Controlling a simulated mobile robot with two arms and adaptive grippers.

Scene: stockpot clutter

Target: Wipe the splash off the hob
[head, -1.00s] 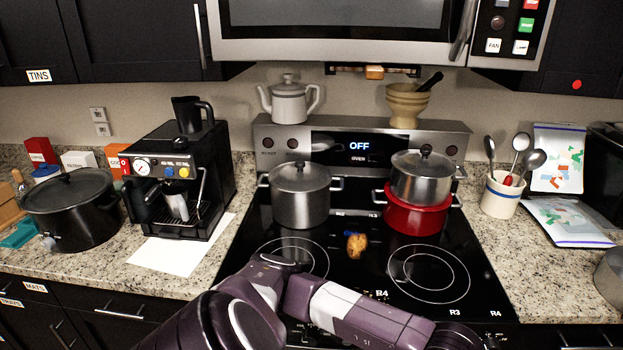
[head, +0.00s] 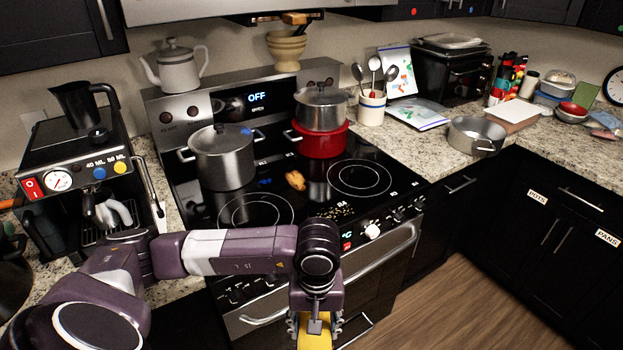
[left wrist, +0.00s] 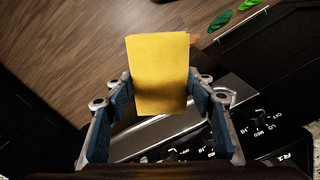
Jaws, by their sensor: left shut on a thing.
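My left gripper (head: 316,326) is shut on a yellow cloth or sponge (left wrist: 160,70), which also shows at the bottom edge of the head view (head: 315,338). It is in front of the oven, apart from the hob (head: 265,190). A patch of small yellowish specks (head: 333,213), which looks like the splash, lies on the black glass near the front edge. An orange-brown lump (head: 295,180) lies between the burner rings. My right gripper is not in view.
A steel pot (head: 222,160) stands at the hob's back left. A red pot (head: 320,140) with a lidded steel pot (head: 320,108) on it is at the back right. A coffee machine (head: 85,185) stands left. An empty steel pan (head: 477,136) is on the right counter.

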